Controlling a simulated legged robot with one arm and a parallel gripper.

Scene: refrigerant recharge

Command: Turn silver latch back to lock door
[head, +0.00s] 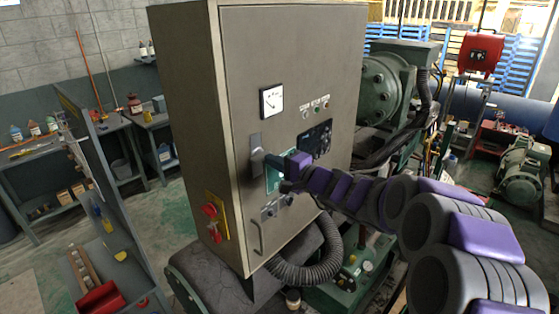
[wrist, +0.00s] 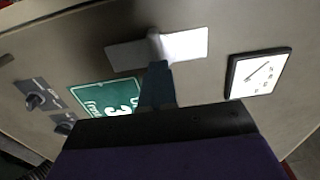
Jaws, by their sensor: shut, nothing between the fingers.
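The silver latch (head: 255,142) is on the front door (head: 285,60) of the tall beige-grey cabinet, near the door's left edge. In the head view its plate stands roughly upright. In the wrist view the latch (wrist: 186,46) is a bright plate lying across the top, with a rounded raised part near its middle. My gripper (head: 268,159) is at the latch from the right. In the wrist view its narrow dark fingers (wrist: 157,72) are shut and point at the latch's middle. I cannot tell whether they touch it. The door looks flush with the cabinet.
A square gauge (head: 271,101), a green sign (wrist: 108,98), small knobs (wrist: 38,100) and a door handle (head: 257,238) are on the door. A red switch on a yellow plate (head: 215,214) is on the cabinet's side. A black corrugated hose (head: 318,268) curves below.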

